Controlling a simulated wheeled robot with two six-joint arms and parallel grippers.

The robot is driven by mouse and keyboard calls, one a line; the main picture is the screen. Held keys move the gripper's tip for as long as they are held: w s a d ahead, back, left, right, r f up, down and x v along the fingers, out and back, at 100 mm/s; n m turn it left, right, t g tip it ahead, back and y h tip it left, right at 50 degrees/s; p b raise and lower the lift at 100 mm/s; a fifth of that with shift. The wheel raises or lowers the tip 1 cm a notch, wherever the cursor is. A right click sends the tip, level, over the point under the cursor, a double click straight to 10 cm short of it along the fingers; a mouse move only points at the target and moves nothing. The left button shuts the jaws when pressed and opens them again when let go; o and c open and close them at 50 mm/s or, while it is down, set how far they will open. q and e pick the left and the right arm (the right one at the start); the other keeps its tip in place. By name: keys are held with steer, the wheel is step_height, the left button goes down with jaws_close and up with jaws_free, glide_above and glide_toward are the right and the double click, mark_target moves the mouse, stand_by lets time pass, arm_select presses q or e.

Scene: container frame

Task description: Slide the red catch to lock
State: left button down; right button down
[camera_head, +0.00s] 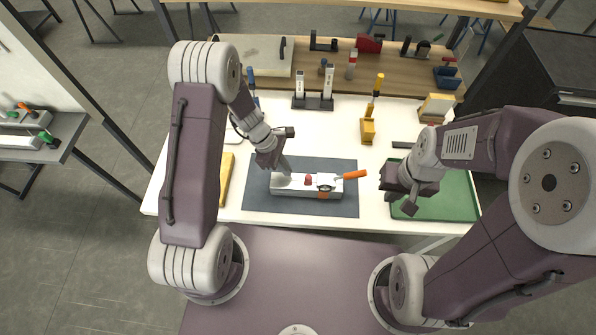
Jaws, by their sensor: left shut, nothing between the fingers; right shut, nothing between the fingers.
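A white and grey block fixture (282,189) lies on the dark grey mat (258,206) near the table's front. A small red catch (308,180) stands on its top near the middle. An orange-handled lever (352,175) sticks out at the fixture's right end, beside a dark round part with orange below it. My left gripper (285,168) is shut and empty, its tips at or just above the fixture's left end, left of the red catch; contact cannot be told. My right gripper (409,205) is shut and empty over the green tray (455,202), right of the mat.
A yellow bar (226,178) lies left of the mat. A yellow-handled tool (369,128) and a dark rack with white uprights (313,102) stand behind it. A wooden shelf (335,82) with several tools spans the back. White table shows between mat and rack.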

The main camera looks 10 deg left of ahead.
mark_target(304, 181)
arm_select(q)
steer(key=d, duration=0.2)
steer(key=d+p, duration=0.1)
steer(key=d, duration=0.1)
steer(key=shift+s+f, duration=0.1)
steer(key=shift+s, duration=0.2)
